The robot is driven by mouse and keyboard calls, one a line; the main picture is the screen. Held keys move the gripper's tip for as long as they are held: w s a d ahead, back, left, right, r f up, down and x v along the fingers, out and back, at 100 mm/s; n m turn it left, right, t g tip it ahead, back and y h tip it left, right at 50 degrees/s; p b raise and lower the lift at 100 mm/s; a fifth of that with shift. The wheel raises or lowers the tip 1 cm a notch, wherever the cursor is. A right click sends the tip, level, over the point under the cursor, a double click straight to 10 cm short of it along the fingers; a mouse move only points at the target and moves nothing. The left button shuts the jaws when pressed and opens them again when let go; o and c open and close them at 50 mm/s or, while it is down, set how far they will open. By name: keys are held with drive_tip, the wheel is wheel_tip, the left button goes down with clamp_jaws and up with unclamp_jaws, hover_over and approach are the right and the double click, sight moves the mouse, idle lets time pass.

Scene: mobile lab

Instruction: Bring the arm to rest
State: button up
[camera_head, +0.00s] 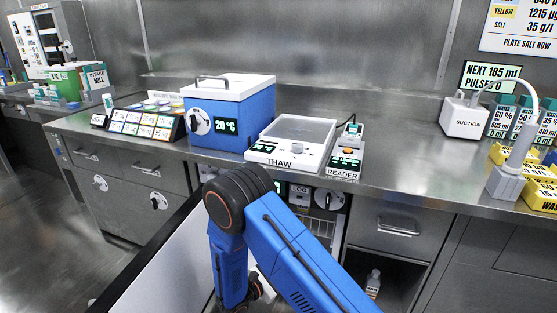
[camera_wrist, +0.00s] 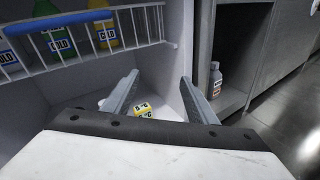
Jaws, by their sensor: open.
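My blue arm (camera_head: 285,255) reaches down in front of the counter in the head view, bent at its dark elbow. My gripper (camera_wrist: 158,88) shows in the wrist view with its two grey fingers apart and nothing between them. It is at the opening of a white-walled cold compartment under the counter. A small yellow-labelled item (camera_wrist: 143,109) lies on the compartment floor beyond the fingers. In the head view the gripper's fingers are hidden behind the arm and the open door.
An open door (camera_head: 160,265) stands left of my arm. A wire rack (camera_wrist: 90,38) holds bottles marked COLD. An open cubby with a bottle (camera_wrist: 215,82) is at right. The counter above carries a blue cooler box (camera_head: 245,115), a THAW unit (camera_head: 291,142) and a reader (camera_head: 345,160).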

drive_tip(key=s+d+r+m+g+y, duration=0.1)
drive_tip(key=s+d+r+m+g, duration=0.3)
drive_tip(key=d+r, duration=0.35)
drive_tip(key=s+d+r+m+g+y, duration=0.1)
drive_tip(key=s+d+r+m+g, duration=0.2)
drive_tip(key=d+r+m, duration=0.35)
drive_tip(key=s+d+r+m+g, duration=0.2)
drive_tip(key=s+d+r+g, duration=0.2)
drive_tip(key=d+r, duration=0.5)
drive_tip(key=s+r+m+t+y, duration=0.1)
drive_tip(key=s+r+m+y, duration=0.2)
drive_tip(key=s, duration=0.4)
drive_tip(key=s+d+r+m+t+y, duration=0.1)
drive_tip(key=s+r+m+t+y, duration=0.1)
drive_tip(key=s+r+m+y, duration=0.2)
drive_tip(key=s+d+r+m+t+y, duration=0.1)
drive_tip(key=s+r+m+y, duration=0.2)
drive_tip(key=s+r, duration=0.4)
drive_tip(key=shift+s+d+r+m+t+y, duration=0.25)
drive_tip(key=shift+s+m+t, duration=0.2)
drive_tip(key=shift+s, duration=1.9)
drive_tip(key=shift+f, duration=0.1)
drive_tip(key=shift+c, duration=0.3)
